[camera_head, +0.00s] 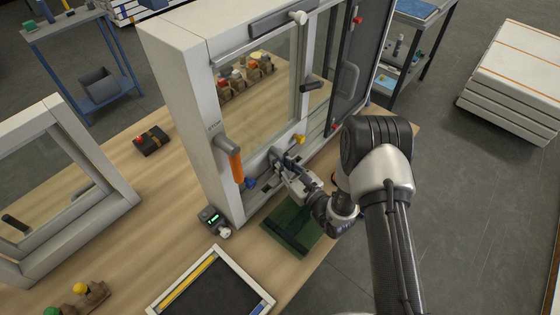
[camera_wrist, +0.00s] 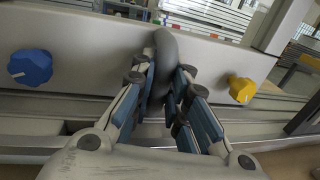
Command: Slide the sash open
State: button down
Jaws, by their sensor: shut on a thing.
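The sash is a pale framed glass panel (camera_head: 255,85) in an upright white frame on the wooden table. Its lower rail (camera_wrist: 85,50) fills the top of the wrist view. A dark grey curved handle (camera_wrist: 168,50) stands out from this rail. My gripper (camera_wrist: 170,100) is shut around the handle, with a blue-padded finger on each side of it. In the head view my gripper (camera_head: 285,165) is at the bottom of the sash, and the handle is mostly hidden there.
A blue knob (camera_wrist: 30,67) and a yellow knob (camera_wrist: 241,89) flank the handle. An orange lever (camera_head: 236,165) sits on the frame's left post. A dark panel (camera_head: 350,60) stands right of the sash. A green mat (camera_head: 290,228) and a black tray (camera_head: 210,290) lie in front.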

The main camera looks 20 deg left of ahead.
aim_at(281, 147)
jog(key=w, duration=0.1)
jog(key=w+d+b, duration=0.1)
jog(key=w, duration=0.2)
jog(key=shift+d+f, duration=0.15)
jog(key=shift+d, duration=0.15)
jog(key=shift+s, duration=0.15)
jog(key=c, duration=1.8)
grip_release()
jog(key=shift+d, duration=0.1)
jog(key=v, duration=1.2)
